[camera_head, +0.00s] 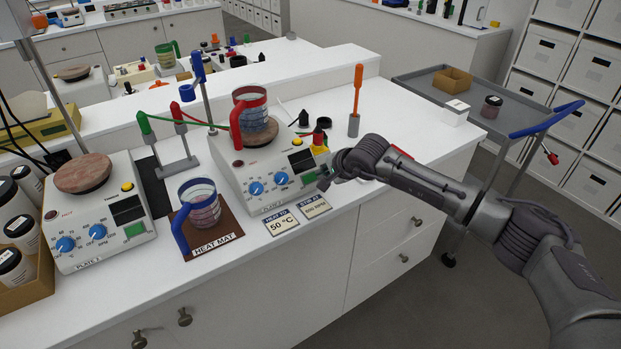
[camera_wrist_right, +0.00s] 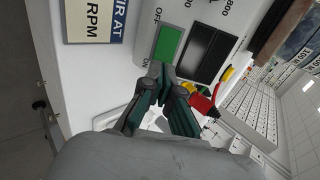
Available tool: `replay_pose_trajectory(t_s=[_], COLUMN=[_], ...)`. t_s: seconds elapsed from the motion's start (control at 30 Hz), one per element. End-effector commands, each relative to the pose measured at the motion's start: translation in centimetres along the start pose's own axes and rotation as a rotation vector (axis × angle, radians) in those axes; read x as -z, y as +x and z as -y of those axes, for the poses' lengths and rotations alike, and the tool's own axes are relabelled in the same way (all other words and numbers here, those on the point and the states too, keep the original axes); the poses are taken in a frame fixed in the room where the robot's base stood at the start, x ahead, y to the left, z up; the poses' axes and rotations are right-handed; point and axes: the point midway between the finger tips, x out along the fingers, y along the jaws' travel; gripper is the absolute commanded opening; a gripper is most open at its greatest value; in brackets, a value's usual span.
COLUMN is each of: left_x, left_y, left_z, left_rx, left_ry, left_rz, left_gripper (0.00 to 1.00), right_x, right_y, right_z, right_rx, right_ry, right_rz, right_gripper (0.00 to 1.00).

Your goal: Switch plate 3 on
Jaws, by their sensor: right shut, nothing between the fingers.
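A white hot plate (camera_head: 240,193) stands mid-bench, with two blue knobs, a dark display, a yellow knob and a green switch (camera_head: 309,177) at its right front. Its name label is too small to read surely. A red-handled beaker (camera_head: 250,108) stands on its round top. In the right wrist view the green switch (camera_wrist_right: 168,45) lies between the words OFF and ON, beside a black, unlit display (camera_wrist_right: 205,52). My right gripper (camera_head: 327,181) is shut and empty, its tips (camera_wrist_right: 167,76) close to the switch's ON end; contact cannot be told. My left gripper is out of view.
Another hot plate (camera_head: 105,222) stands at the left. A blue-handled beaker (camera_head: 197,203) sits on the brown heat mat (camera_head: 222,235). Cards reading 50 °C (camera_head: 281,224) and 500 RPM (camera_head: 314,207) lie in front. An orange-handled tool (camera_head: 357,90) stands behind my right gripper.

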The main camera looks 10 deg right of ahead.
Motion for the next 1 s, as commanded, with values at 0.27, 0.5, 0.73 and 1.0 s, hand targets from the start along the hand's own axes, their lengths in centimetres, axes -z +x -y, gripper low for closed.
replay_pose_trajectory(t_s=[0.27, 0.5, 0.73, 1.0], left_x=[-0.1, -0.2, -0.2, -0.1], left_y=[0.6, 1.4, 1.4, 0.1], left_z=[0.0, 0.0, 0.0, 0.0], left_rx=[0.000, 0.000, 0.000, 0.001], left_ry=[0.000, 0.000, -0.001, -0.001], left_rz=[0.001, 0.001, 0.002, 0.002], left_gripper=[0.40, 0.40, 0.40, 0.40], right_x=[0.0, 0.0, 0.0, 0.0], right_y=[0.5, 1.0, 0.9, -1.7], right_z=[-0.1, -0.1, 0.1, 0.1], right_rx=[0.000, 0.001, 0.000, -0.001], right_ry=[0.000, 0.001, 0.001, 0.000], right_rz=[0.000, 0.000, 0.000, 0.000], right_gripper=[0.00, 0.00, 0.00, 0.00])
